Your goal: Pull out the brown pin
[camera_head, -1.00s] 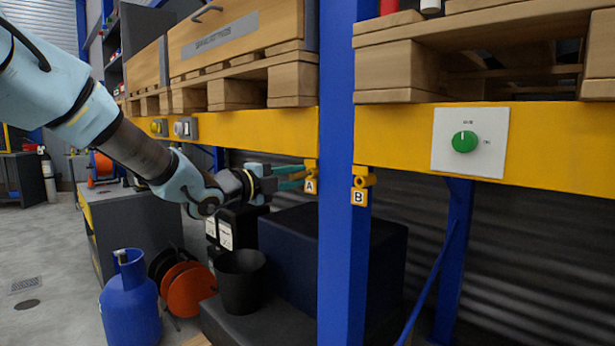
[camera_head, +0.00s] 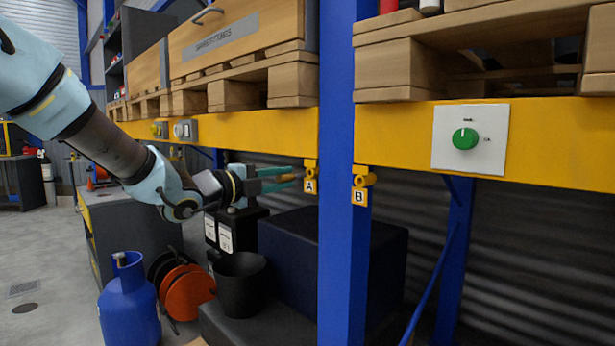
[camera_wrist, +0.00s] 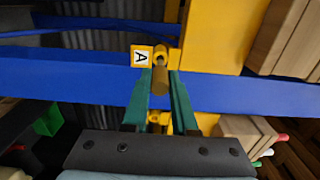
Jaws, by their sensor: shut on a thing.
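My gripper (camera_head: 297,178) has its teal fingers closed around the brown pin (camera_head: 284,179), just left of the blue upright. In the wrist view my gripper (camera_wrist: 162,85) has a finger on each side of the brown pin (camera_wrist: 160,83). The yellow holder with the A tag (camera_head: 310,178) is right of the fingertips; its A tag (camera_wrist: 141,57) also shows in the wrist view. I cannot tell whether the pin's far end is still inside the holder. A second yellow holder, tagged B (camera_head: 360,196), is on the other side of the upright.
The blue upright (camera_head: 340,250) and yellow beam (camera_head: 255,130) are close to my gripper. A white plate with a green knob (camera_head: 465,139) is on the beam at right. Below are a black bin (camera_head: 240,290) and a blue gas cylinder (camera_head: 130,305).

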